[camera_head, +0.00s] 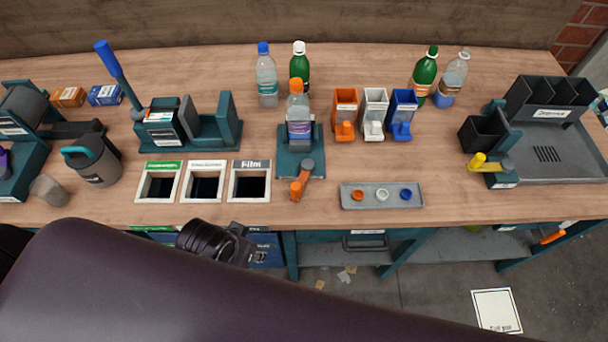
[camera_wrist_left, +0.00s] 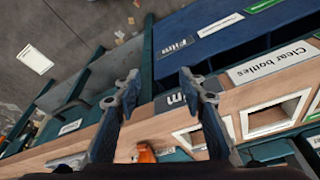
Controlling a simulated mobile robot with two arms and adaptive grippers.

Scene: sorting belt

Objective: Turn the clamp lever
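The clamp lever (camera_head: 301,181) has an orange grip and a grey pivot. It sits at the front of a teal clamp base (camera_head: 286,160), its grip pointing toward the table's front edge. A clear bottle with an orange cap (camera_head: 299,118) stands upright in the clamp. My left gripper (camera_head: 238,246) is low in front of the table edge, left of the lever and apart from it. In the left wrist view the gripper (camera_wrist_left: 160,88) is open and empty, and the orange lever grip (camera_wrist_left: 146,153) shows below between the fingers. My right gripper is out of view.
Three framed openings, the right one labelled Film (camera_head: 249,197), lie left of the lever. A grey tray (camera_head: 382,204) with three coloured rings lies to its right. Loose bottles and coloured dispensers (camera_head: 374,99) stand behind. Blue bins (camera_wrist_left: 230,40) are below the table edge.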

